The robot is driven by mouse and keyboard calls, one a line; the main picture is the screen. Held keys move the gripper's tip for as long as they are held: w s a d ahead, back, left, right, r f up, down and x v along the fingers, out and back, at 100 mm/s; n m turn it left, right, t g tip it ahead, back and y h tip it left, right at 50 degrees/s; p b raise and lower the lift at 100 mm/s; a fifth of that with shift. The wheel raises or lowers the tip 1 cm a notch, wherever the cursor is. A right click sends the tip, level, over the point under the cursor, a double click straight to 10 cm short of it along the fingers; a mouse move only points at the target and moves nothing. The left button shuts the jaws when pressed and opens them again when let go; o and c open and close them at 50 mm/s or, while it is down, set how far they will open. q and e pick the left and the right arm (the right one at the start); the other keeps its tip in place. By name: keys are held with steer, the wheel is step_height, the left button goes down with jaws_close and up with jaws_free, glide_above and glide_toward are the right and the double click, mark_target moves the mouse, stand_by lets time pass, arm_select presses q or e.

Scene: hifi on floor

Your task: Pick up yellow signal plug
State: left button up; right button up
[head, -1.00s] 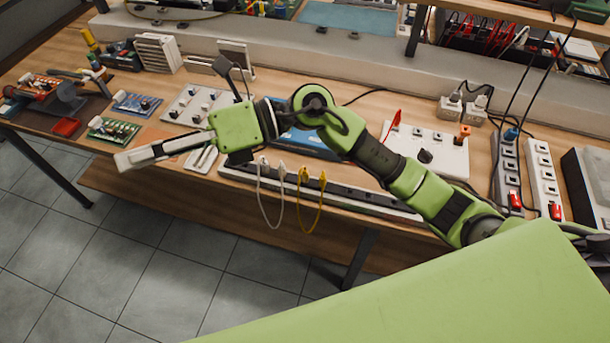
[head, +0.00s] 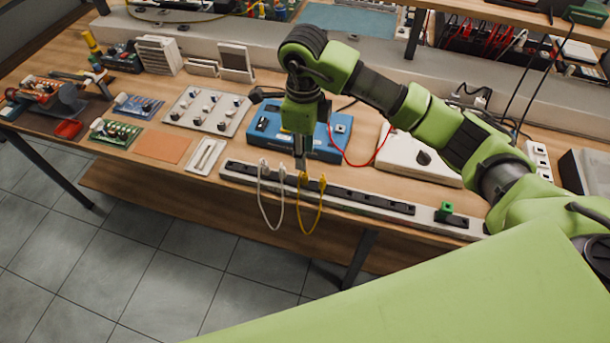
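My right gripper (head: 300,160) points down just above and behind one yellow signal plug (head: 304,178), at the front power strip (head: 375,201). Its fingers are seen edge-on, so their opening does not show, and I cannot tell whether they touch the plug. A second yellow plug end (head: 323,180) stands just to the right. A yellow cord (head: 311,230) loops down over the table's front edge between the two ends. My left gripper is not in view.
A white cord (head: 268,215) with two white plugs hangs close left of the yellow one. A blue box (head: 320,139) with a red lead stands behind the gripper. A green plug (head: 444,210) sits at the strip's right end.

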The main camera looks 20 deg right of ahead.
mark_target(305, 175)
step_height(305, 175, down, 4)
steer(key=shift+r+p, duration=0.2)
steer(key=shift+p, duration=0.15)
steer(key=f+p, duration=0.2)
steer(key=f, duration=0.2)
steer(key=shift+s+f+p, duration=0.2)
steer(key=shift+p, duration=0.1)
steer(key=shift+f, duration=0.6)
steer(key=shift+d, duration=0.1)
jaws_close()
